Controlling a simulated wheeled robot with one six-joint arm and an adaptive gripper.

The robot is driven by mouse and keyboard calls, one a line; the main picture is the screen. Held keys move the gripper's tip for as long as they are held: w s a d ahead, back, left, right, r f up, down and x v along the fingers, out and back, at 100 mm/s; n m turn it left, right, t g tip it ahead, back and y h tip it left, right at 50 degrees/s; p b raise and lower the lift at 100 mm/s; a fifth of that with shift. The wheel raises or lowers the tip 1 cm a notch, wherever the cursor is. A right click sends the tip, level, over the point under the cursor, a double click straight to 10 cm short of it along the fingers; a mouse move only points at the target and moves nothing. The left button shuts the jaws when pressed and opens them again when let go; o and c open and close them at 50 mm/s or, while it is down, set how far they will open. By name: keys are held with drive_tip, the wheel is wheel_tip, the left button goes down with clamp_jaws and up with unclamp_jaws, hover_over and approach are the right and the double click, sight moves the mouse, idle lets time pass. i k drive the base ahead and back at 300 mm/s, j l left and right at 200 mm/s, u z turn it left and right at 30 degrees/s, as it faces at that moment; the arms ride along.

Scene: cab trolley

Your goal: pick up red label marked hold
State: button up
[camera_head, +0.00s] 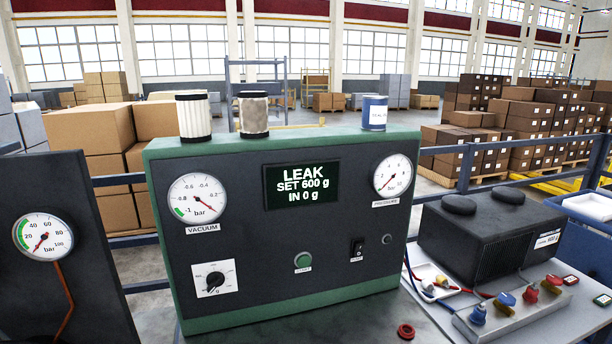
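My gripper is not in view.
A green-framed test panel (330,282) reads "LEAK SET 600 g IN 0 g". A red ring (406,331) lies in front.

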sight(570, 280)
drive_tip(key=z, duration=0.4)
drive_tip(key=i+l+z, duration=0.1)
drive_tip(key=l+z, duration=0.15)
drive_tip(key=z, duration=0.15)
drive_tip(key=i+l+z, duration=0.1)
drive_tip(key=z, duration=0.35)
drive_tip(key=i+l+z, duration=0.15)
drive_tip(key=z, duration=0.25)
drive_tip(key=i+l, duration=0.6)
